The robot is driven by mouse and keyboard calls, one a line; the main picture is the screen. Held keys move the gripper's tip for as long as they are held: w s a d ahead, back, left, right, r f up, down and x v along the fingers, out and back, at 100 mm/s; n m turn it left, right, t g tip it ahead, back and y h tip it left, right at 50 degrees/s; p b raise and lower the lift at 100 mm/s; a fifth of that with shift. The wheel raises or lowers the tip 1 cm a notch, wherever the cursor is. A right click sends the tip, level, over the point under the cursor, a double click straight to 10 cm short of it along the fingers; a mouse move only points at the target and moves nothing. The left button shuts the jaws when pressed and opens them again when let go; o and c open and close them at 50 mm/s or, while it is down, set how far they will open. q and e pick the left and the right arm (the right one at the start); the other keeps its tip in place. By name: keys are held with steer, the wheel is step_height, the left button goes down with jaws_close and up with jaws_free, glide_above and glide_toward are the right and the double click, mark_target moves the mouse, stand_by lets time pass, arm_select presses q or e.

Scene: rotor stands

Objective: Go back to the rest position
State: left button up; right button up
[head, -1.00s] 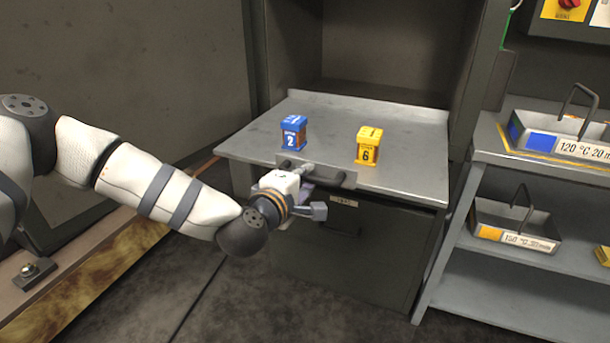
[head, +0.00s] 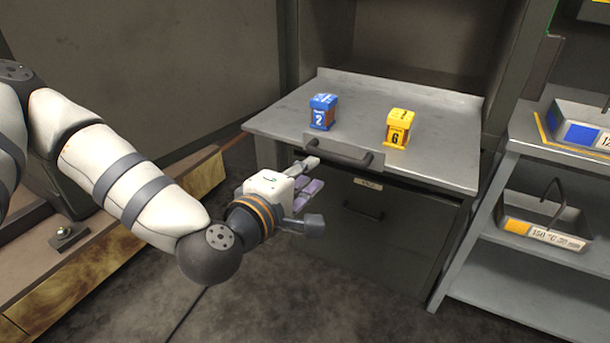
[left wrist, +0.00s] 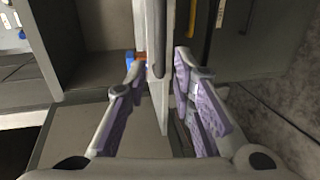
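My left gripper (head: 310,190) is in the head view, in front of the metal table and near its dark front handle (head: 338,153). It is empty, and a gap shows between it and the handle. In the left wrist view, its two purple-padded fingers (left wrist: 158,80) stand apart with the grey table edge seen between them. A blue rotor stand marked 2 (head: 322,112) and a yellow one marked 6 (head: 398,128) stand upright on the table. Part of the blue one also shows in the left wrist view (left wrist: 129,60). My right gripper is out of view.
The grey table top (head: 285,120) is fixed before a dark open cabinet. Below it is a dark front with another handle (head: 363,212). A shelf rack (head: 497,195) with labelled trays stands right. A brown-edged bench (head: 60,270) lies left. The floor between is clear.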

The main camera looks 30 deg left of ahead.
arm_select(q)
steer(key=shift+s+r, duration=0.1)
steer(key=shift+s, duration=0.35)
steer(key=s+d+f+m+g+h+p, duration=0.1)
steer(key=s+d+f+m+g, duration=0.35)
steer(key=s+f, duration=0.55)
steer(key=s+d+f+m+g+h+p, duration=0.1)
steer(key=s+d+f+m+g+h, duration=0.15)
steer(key=s+f+m+g, duration=0.55)
steer(key=s+a+f+m+g+y, duration=0.2)
steer(key=s+a+f, duration=0.2)
steer(key=s, duration=0.7)
steer(key=s+a+f+m+g+y+p, duration=0.1)
steer(key=s+a+f+m+g+y, duration=0.1)
steer(key=s, duration=0.9)
step_height(320, 180, down, 2)
steer(key=a+g, duration=0.1)
steer(key=a, duration=0.2)
steer(key=shift+s+m, duration=0.25)
steer(key=shift+m, duration=0.1)
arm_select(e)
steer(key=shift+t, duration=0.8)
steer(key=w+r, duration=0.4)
arm_select(q)
steer(key=shift+w+d+g, duration=0.1)
steer(key=shift+w+g, duration=0.05)
steer(key=shift+g, duration=0.1)
